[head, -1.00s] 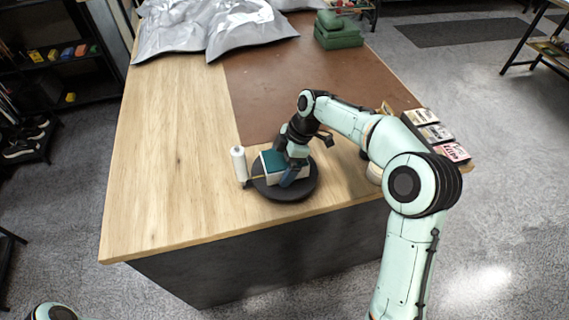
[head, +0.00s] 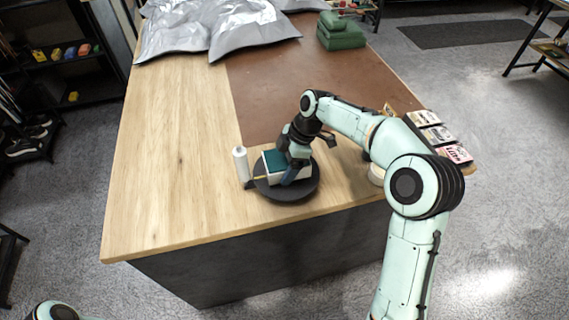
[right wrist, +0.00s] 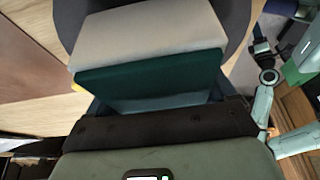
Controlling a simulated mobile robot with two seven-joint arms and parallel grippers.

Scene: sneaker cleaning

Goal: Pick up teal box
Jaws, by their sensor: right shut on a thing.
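The teal box (head: 273,163) has a dark teal top and pale sides. It rests on or just above a round black turntable (head: 290,192) near the front edge of the table; I cannot tell if it touches. My right gripper (head: 290,172) is at the box's right side, shut on it. In the right wrist view the box (right wrist: 150,68) fills the space in front of the gripper, with its pale face and teal face showing. The fingertips are mostly hidden there. Of my left arm only a bit shows at the bottom left; its gripper is out of view.
A white bottle (head: 241,164) stands close to the left of the turntable. Small packs (head: 437,135) lie at the table's right edge. Green folded cloths (head: 340,36) and silver bags (head: 215,30) are at the back. The left wooden part of the table (head: 170,150) is clear.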

